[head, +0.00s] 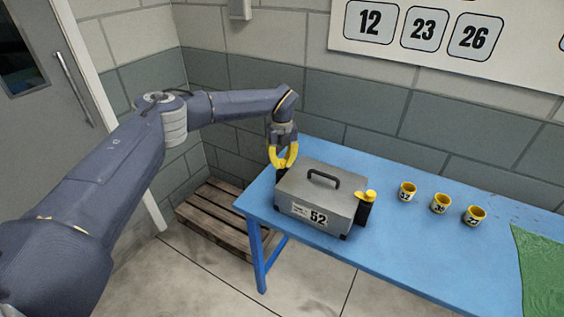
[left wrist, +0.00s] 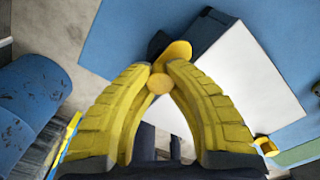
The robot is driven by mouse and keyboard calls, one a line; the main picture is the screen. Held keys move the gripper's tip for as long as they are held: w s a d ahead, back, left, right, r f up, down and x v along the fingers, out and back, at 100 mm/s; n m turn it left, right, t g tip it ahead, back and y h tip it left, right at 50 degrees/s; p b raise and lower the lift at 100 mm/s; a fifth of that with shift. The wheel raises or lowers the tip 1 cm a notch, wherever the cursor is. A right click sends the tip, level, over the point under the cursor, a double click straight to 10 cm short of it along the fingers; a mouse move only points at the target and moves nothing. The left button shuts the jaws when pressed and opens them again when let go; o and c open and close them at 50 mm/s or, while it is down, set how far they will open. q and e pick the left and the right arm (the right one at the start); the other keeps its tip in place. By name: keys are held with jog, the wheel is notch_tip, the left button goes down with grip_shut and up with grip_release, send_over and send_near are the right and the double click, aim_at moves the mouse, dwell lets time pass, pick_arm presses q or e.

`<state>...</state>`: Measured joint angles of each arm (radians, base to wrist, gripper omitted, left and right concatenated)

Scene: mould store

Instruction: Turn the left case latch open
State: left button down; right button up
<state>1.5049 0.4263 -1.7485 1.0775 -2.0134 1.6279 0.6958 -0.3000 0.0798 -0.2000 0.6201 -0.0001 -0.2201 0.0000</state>
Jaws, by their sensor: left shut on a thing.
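The grey case (head: 318,198) marked 52 stands closed on the blue table, with a dark handle on its lid. In the left wrist view its pale surface (left wrist: 245,85) fills the right of centre. My left gripper (head: 284,164) is at the left side of the case. Its yellow fingers are shut on the left case latch (left wrist: 172,57), a yellow knob on a dark base, seen between the fingertips in the left wrist view. In the head view the fingers mostly hide this latch. The right latch (head: 366,197), yellow on a black body, is on the right side. My right gripper is not in view.
Several small yellow numbered cups, such as this one (head: 440,203), stand on the blue table (head: 380,248) right of the case. A green mat (head: 541,270) lies at the far right. A wooden pallet (head: 215,214) is on the floor left of the table. A wall stands behind.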

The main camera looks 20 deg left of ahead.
aim_at(282, 161)
pick_arm(q)
jog(key=shift+n, duration=0.3)
jog(key=c, duration=1.1)
grip_release()
notch_tip(282, 161, up, 12)
